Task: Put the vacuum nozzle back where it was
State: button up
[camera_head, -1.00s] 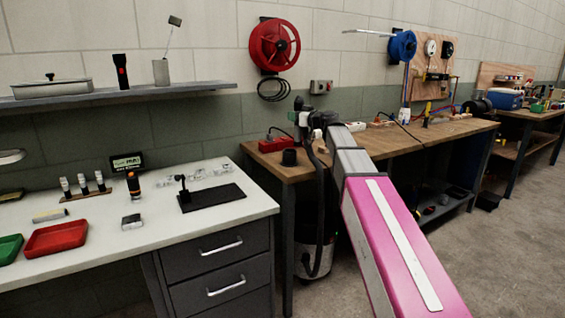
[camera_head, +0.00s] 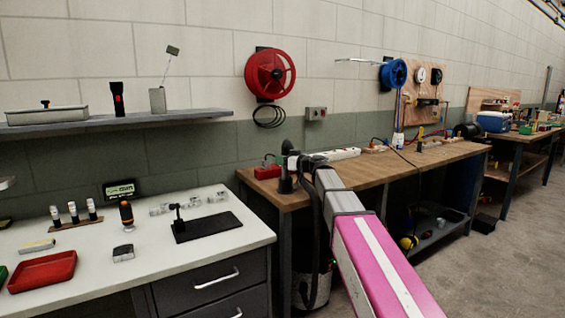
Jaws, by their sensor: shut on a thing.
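My gripper (camera_head: 293,162) is at the left end of the wooden bench, shut on the dark vacuum nozzle (camera_head: 285,147). The nozzle's upper part stands up above the jaws. A black cup-like holder (camera_head: 285,186) stands on the bench directly below; I cannot tell whether the nozzle's lower end is in it or just above it. A dark hose (camera_head: 316,225) hangs from the gripper area past the bench's front edge to the vacuum canister (camera_head: 311,290) on the floor. My arm hides part of the hose and the bench.
A red box (camera_head: 267,171) sits left of the holder on the wooden bench (camera_head: 395,170). A red reel (camera_head: 270,73) hangs on the wall above. The white desk (camera_head: 130,250) is at the left.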

jog(key=shift+f, duration=0.45)
jog(key=o, duration=1)
jog(key=shift+c, duration=0.2)
jog(key=v, duration=1.2)
